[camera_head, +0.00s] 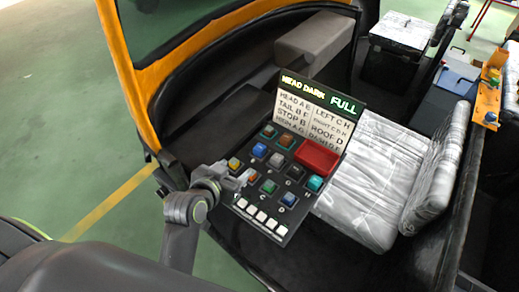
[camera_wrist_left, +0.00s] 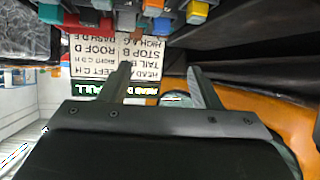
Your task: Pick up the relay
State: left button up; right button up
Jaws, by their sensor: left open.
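Several coloured relay-like blocks sit on a black panel (camera_head: 303,205) in the rickshaw: a yellow one (camera_head: 233,163), a blue one (camera_head: 259,150), a grey one (camera_head: 276,160), a green one (camera_head: 268,187) and a large red one (camera_head: 317,157). I cannot tell which is the relay meant. My left gripper (camera_head: 240,180) is open at the panel's left edge, close to an orange-brown block (camera_head: 253,175). In the left wrist view its two fingers (camera_wrist_left: 158,72) stand apart with nothing clearly between them, and blocks line the top edge. My right gripper is not in view.
A lettered sign board (camera_head: 318,108) stands up behind the blocks. White switches (camera_head: 262,216) line the panel's front. A silver seat (camera_head: 365,180) lies to the right. The orange frame (camera_head: 125,75) rises at the left, with open green floor (camera_head: 50,120) beyond it.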

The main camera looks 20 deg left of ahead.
pick_arm(q)
jog(key=p, duration=0.2)
send_near(259, 147)
jog(key=x, duration=0.2)
jog(key=shift+w+d+f, duration=0.15)
jog(key=shift+f, duration=0.15)
jog(key=shift+w+f+p, duration=0.1)
jog(key=shift+w+p, duration=0.2)
jog(key=shift+w, duration=0.25)
jog(key=shift+p+x, duration=0.45)
jog(key=shift+x, duration=1.6)
jog(key=shift+c, duration=0.5)
jog(key=c, duration=1)
